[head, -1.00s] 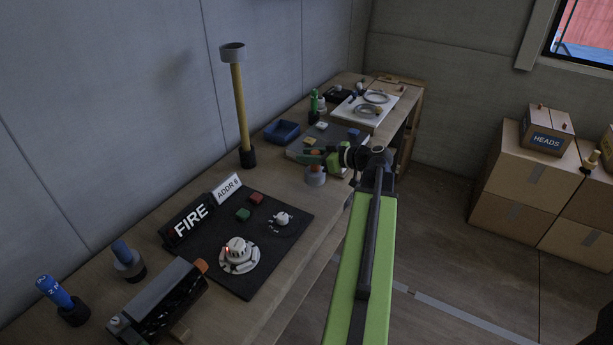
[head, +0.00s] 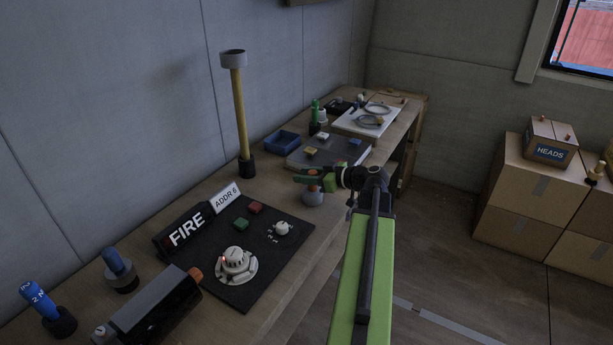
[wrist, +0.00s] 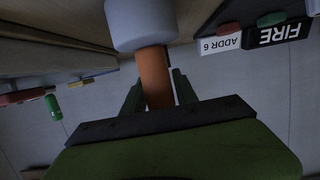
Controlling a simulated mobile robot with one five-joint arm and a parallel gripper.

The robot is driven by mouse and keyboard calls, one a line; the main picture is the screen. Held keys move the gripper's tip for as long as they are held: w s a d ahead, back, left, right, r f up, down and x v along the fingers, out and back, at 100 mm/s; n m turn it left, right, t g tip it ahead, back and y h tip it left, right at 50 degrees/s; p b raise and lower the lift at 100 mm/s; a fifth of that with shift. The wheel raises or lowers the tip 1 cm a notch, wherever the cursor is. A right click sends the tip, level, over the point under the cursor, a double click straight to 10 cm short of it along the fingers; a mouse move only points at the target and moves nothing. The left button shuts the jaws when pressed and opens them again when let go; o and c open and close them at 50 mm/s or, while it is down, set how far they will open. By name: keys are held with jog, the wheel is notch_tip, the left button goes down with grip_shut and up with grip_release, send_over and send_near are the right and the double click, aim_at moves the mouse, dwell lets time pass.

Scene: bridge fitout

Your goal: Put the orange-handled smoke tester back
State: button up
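The smoke tester's orange handle (wrist: 155,78) is between my two fingers in the wrist view, joined to or standing in a pale grey round body (wrist: 140,22). In the head view the grey body (head: 313,198) sits upright on the bench near its front edge, its orange top partly hidden behind my gripper (head: 308,180). My gripper, also in the wrist view (wrist: 158,82), has its fingers on both sides of the handle. A thin gap shows by the right finger; the left one looks very close or touching.
A dark mat (head: 262,285) with a detector (head: 236,263) and FIRE sign (head: 187,229) lies in front on the left. A yellow pole (head: 240,115) stands near the wall. A grey board (head: 328,150) and blue tray (head: 282,143) are behind. Cartons (head: 525,190) stand right.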

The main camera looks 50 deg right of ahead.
jog(key=shift+o, duration=1.1)
jog(key=shift+r, duration=0.2)
jog(key=p+v, duration=0.3)
jog(key=v, duration=0.9)
jog(key=shift+p, duration=0.4)
jog(key=shift+s, duration=0.15)
